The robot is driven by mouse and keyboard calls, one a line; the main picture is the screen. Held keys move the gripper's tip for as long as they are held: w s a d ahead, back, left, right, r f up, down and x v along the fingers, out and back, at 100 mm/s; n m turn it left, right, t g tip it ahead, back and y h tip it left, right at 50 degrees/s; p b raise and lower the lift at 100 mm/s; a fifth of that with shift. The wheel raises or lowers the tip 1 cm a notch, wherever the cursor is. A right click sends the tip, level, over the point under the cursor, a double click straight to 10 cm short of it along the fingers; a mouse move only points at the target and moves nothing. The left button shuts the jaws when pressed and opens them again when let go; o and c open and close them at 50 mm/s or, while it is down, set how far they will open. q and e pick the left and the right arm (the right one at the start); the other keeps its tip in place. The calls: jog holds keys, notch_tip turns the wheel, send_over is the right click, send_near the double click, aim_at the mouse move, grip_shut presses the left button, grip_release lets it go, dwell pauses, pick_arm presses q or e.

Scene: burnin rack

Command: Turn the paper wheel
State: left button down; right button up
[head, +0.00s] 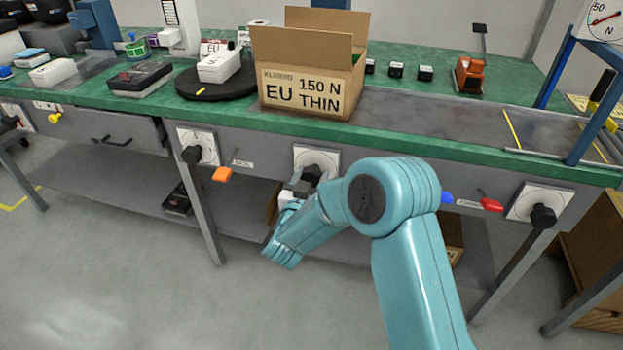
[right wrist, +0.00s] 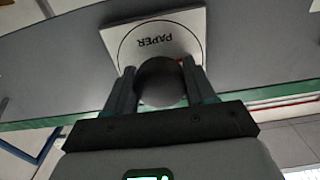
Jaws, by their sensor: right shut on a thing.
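The paper wheel is a dark round knob (right wrist: 160,82) on a white square plate (right wrist: 185,28) marked PAPER, which appears upside down in the right wrist view. In the head view its plate (head: 318,157) is on the front of the bench, at the middle, and the knob is partly hidden by my gripper. My right gripper (right wrist: 158,92) is shut on the knob, one finger on each side of it. It also shows in the head view (head: 304,183), reaching the knob from below left. My left gripper is in neither view.
Other dark knobs on white plates sit left (head: 192,155) and right (head: 543,215) on the bench front. Orange (head: 222,174), blue (head: 447,198) and red (head: 491,205) handles stick out nearby. An open cardboard box (head: 310,92) stands on the green bench top above. A bench leg (head: 202,210) stands left.

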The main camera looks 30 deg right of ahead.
jog(key=shift+f+m+b, duration=0.15)
jog(key=shift+m+b, duration=0.6)
jog(key=shift+b, duration=0.1)
jog(key=shift+f+m+b, duration=0.15)
jog(key=shift+m+b, duration=0.6)
jog(key=shift+b, duration=0.05)
jog(key=m+b, duration=0.3)
jog(key=shift+a+m+b, duration=0.1)
jog(key=shift+m+b, duration=0.2)
jog(key=shift+b, duration=0.1)
jog(key=shift+r+m+b, duration=0.1)
jog(key=shift+m+b, duration=0.4)
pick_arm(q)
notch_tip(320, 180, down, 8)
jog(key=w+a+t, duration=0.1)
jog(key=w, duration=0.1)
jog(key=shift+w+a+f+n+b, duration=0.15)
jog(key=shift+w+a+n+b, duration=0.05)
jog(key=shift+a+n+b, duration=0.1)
pick_arm(e)
jog(key=shift+r+m, duration=0.1)
jog(key=shift+m, duration=0.3)
jog(key=o, duration=1)
jog(key=shift+r, duration=0.1)
